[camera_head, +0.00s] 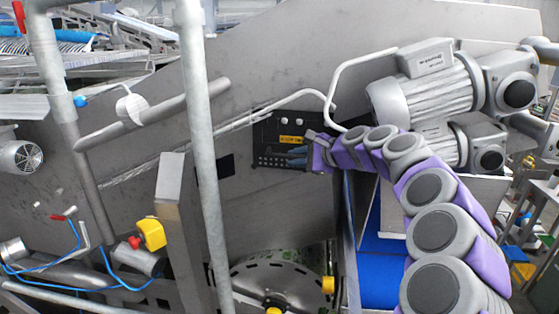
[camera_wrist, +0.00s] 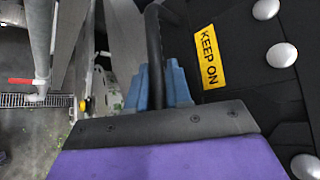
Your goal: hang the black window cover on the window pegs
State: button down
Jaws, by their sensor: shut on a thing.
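The black window cover (camera_head: 265,150) is a dark panel with a yellow label, upright against or just in front of the grey steel machine wall. The label reads "KEEP ON" in the wrist view, where the cover (camera_wrist: 225,30) fills the right side. My gripper (camera_head: 297,153) is at the cover's right part. In the wrist view its blue fingers (camera_wrist: 160,85) are shut on a black bar-like handle of the cover. Pale round studs, likely the window pegs (camera_head: 291,121), show at the cover's top. I cannot tell whether the cover hangs on them. The window itself is hidden.
A vertical grey pipe (camera_head: 199,150) stands left of the cover, with a small dark opening (camera_head: 225,166) between them. Motors (camera_head: 430,95) are at upper right. A round perforated steel drum part (camera_head: 275,285) lies below, beside a blue surface (camera_head: 380,270).

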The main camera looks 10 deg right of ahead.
aim_at(287, 156)
jog(key=shift+a, duration=1.3)
jog(key=shift+d, duration=0.95)
jog(key=shift+s+a, duration=0.15)
jog(key=shift+a, duration=1.6)
jog(key=shift+w+d+r+p, duration=0.1)
jog(key=shift+d+p, duration=0.05)
jog(key=shift+d, duration=0.45)
jog(key=shift+w+d+p, duration=0.1)
jog(key=shift+d+p, duration=0.05)
jog(key=shift+d, duration=0.45)
jog(key=shift+w, duration=0.1)
jog(key=shift+w+a+p, duration=0.35)
jog(key=shift+w+a, duration=0.2)
jog(key=shift+a, duration=0.25)
jog(key=shift+w+d+p, duration=0.4)
jog(key=shift+w+d, duration=0.1)
jog(key=shift+w, duration=0.3)
jog(key=shift+d, duration=0.3)
jog(key=shift+a+f, duration=0.2)
jog(key=shift+a, duration=0.05)
